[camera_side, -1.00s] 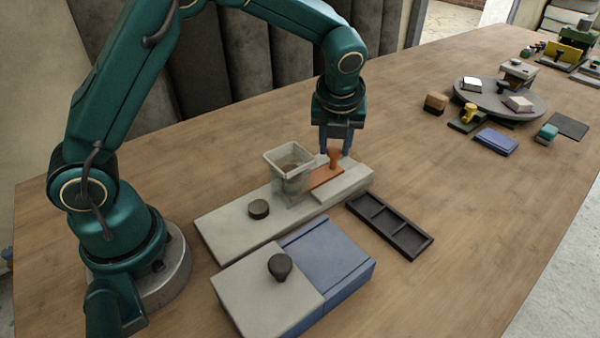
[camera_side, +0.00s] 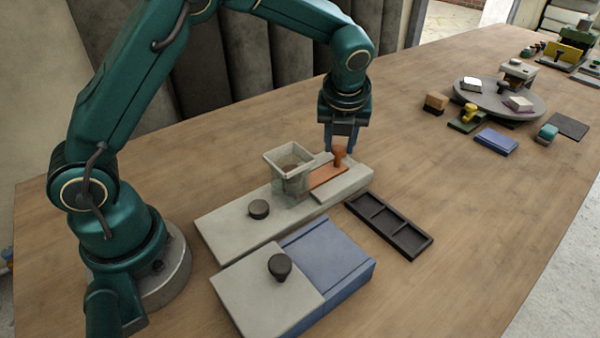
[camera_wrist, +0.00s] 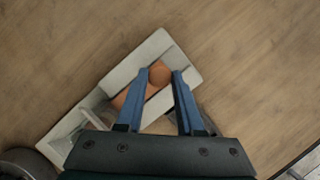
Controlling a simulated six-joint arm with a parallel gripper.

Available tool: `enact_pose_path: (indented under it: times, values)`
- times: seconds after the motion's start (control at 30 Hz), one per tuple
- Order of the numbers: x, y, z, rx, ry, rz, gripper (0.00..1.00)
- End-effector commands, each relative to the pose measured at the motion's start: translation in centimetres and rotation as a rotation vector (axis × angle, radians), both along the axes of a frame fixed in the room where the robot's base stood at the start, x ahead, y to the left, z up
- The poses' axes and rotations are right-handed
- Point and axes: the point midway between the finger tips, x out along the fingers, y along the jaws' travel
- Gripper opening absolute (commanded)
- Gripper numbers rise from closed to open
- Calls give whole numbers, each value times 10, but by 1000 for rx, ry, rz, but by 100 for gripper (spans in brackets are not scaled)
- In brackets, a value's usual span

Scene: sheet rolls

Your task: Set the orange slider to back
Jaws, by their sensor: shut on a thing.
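The orange slider (camera_side: 327,176) is a flat plate with an upright knob, lying in a channel of the long pale grey block. It also shows in the wrist view (camera_wrist: 119,99). My gripper (camera_side: 340,151) is at the slider's knob, pointing down. In the wrist view my gripper's blue fingers (camera_wrist: 160,75) stand on either side of the round knob top and are shut on it. The slider's left end runs up to the clear square hopper (camera_side: 291,163), which partly hides it.
A dark knob (camera_side: 259,209) sits on the grey block's left part. In front are a grey and blue box (camera_side: 328,260) with a black knob and a dark tray (camera_side: 390,226) with compartments. A round turntable (camera_side: 500,100) with small items stands at the back right.

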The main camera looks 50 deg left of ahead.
Motion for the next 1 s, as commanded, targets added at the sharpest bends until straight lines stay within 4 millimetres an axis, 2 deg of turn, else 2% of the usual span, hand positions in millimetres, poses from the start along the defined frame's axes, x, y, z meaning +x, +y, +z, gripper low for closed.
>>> enact_pose_path:
  times: [0.1, 0.23, 0.67, 0.7, 0.73, 0.77, 1.0]
  values:
    - [14, 0, 1, 0, -9, 0, 0]
    - [24, 0, 1, -2, -9, -1, 0]
    - [30, 0, 2, -2, -13, -2, 0]
    - [30, 0, 2, -2, -13, -2, 48]
    - [30, 0, 2, -2, -13, -2, 59]
    - [29, 0, 2, -2, -12, -2, 66]
    - [28, 0, 1, -2, -6, -1, 66]
